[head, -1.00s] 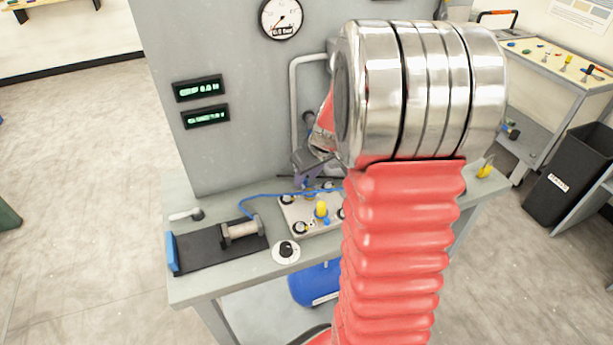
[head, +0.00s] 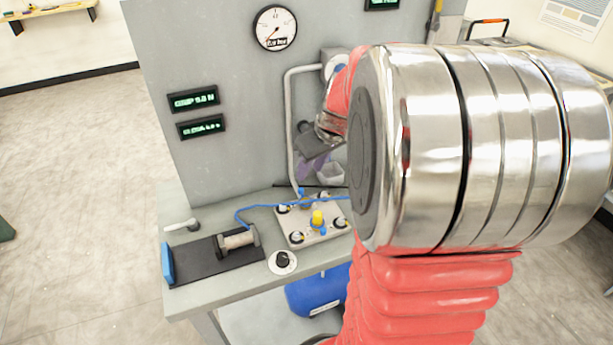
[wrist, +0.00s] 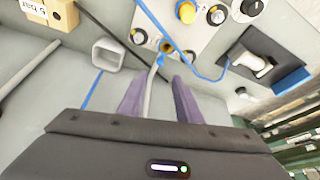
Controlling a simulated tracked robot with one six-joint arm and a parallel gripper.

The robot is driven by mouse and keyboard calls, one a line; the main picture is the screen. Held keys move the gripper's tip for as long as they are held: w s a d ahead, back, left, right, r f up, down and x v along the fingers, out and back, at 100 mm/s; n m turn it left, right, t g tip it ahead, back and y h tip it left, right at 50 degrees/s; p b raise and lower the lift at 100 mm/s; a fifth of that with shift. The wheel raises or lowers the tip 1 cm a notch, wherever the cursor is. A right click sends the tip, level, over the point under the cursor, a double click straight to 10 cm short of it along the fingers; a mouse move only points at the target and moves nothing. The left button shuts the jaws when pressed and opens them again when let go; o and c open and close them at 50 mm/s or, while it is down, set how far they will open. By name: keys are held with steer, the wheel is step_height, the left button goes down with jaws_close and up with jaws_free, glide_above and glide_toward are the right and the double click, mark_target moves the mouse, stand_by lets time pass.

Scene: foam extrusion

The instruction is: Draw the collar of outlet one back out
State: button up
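The pale manifold (head: 322,236) lies on the bench, with a yellow knob (head: 317,217), black dials and blue fittings. In the wrist view the manifold (wrist: 201,36) is at the top. A blue fitting (wrist: 160,60) with an orange ring (wrist: 167,48) sits at its near edge; I cannot read which outlet or collar is number one. My gripper (wrist: 158,82) has two purple fingers, apart, pointing at that edge. A pale tube (wrist: 150,95) shows between them, not visibly gripped. In the head view my gripper (head: 312,170) is above and behind the manifold, partly hidden by my arm.
A blue hose (head: 262,207) runs across the manifold. A black mat (head: 195,266) with a grey dumbbell-shaped part (head: 237,241) lies left. A white square cup (wrist: 107,54) stands left of my fingers. A grey pipe (head: 291,120) rises along the panel (head: 225,70).

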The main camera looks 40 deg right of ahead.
steer(key=v, duration=0.3)
steer(key=shift+s+r, duration=0.2)
steer(key=shift+r, duration=0.1)
steer(key=shift+s, duration=0.1)
stand_by(0.4)
